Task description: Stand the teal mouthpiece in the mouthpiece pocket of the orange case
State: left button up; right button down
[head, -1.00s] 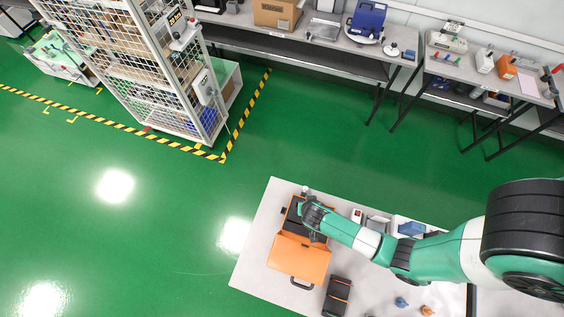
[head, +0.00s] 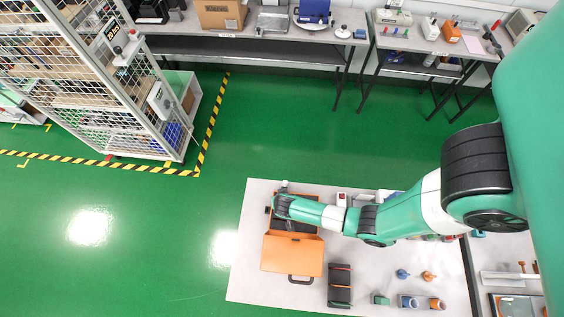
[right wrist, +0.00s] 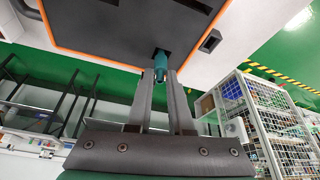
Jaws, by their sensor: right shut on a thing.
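The orange case (head: 291,256) lies open on the light table, its black foam side at the back partly hidden under my right arm. My right gripper (right wrist: 159,76) is over the left part of that foam in the head view (head: 283,207). In the right wrist view it is shut on the teal mouthpiece (right wrist: 160,64), whose far end is at a small dark pocket (right wrist: 155,53) near the edge of the black foam (right wrist: 120,22). I cannot tell how far the mouthpiece is inside the pocket. My left gripper is not in view.
A small black block (right wrist: 210,41) sits just outside the case edge. A black case (head: 340,286) lies right of the orange case, with small blue (head: 402,273) and orange (head: 428,276) pieces beyond it. A wire cage (head: 120,90) stands on the floor at the back left.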

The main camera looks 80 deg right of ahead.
notch_tip(320, 180, down, 2)
jog(key=shift+f, duration=0.1)
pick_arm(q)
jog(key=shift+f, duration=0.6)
pick_arm(e)
jog(key=c, duration=1.2)
grip_release()
jog(key=shift+c, duration=0.2)
jog(key=o, duration=0.4)
pick_arm(q)
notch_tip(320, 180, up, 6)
jog(key=p, duration=0.5)
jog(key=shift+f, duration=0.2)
pick_arm(e)
jog(key=v, duration=1.2)
